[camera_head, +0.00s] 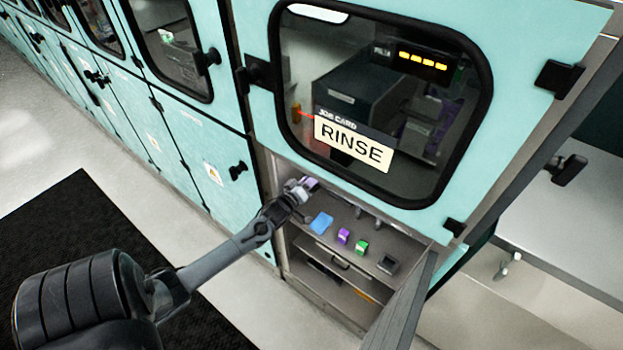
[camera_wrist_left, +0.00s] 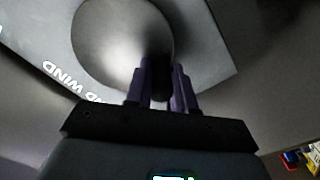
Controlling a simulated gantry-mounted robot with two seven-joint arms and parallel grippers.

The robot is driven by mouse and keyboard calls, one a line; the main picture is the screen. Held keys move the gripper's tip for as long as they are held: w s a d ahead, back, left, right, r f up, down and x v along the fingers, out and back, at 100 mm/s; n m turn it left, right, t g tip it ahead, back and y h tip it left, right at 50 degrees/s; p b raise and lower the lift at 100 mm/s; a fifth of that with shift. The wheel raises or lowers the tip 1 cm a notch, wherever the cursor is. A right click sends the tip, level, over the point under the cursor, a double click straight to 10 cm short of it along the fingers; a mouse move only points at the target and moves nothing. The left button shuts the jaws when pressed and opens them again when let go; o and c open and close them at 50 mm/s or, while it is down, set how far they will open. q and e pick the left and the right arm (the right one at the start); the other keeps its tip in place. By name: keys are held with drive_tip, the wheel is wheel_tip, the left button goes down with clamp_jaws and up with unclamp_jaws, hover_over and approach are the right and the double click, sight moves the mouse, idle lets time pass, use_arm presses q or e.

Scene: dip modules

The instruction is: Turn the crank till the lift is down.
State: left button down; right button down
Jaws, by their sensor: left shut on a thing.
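My left gripper (camera_head: 303,187) reaches into the open lower bay of the teal cabinet, at its upper left. In the left wrist view its purple fingers (camera_wrist_left: 162,88) are shut on a dark crank handle (camera_wrist_left: 158,72). The handle stands in front of a round grey disc (camera_wrist_left: 115,35), on a plate with partly hidden lettering ending in "WIND" (camera_wrist_left: 65,75). The crank is too small to make out in the head view. I cannot pick out the lift for certain; a dark box-like unit (camera_head: 365,85) shows behind the window. My right gripper is not in view.
A "RINSE" job card (camera_head: 352,143) is on the window, and an amber display (camera_head: 423,60) glows behind it. The bay shelf holds a blue item (camera_head: 321,222), a purple block (camera_head: 343,236) and a green block (camera_head: 361,247). An open door panel (camera_head: 403,305) stands at the bay's right.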

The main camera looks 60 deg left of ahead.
use_arm(q)
drive_tip(key=shift+r, duration=0.15)
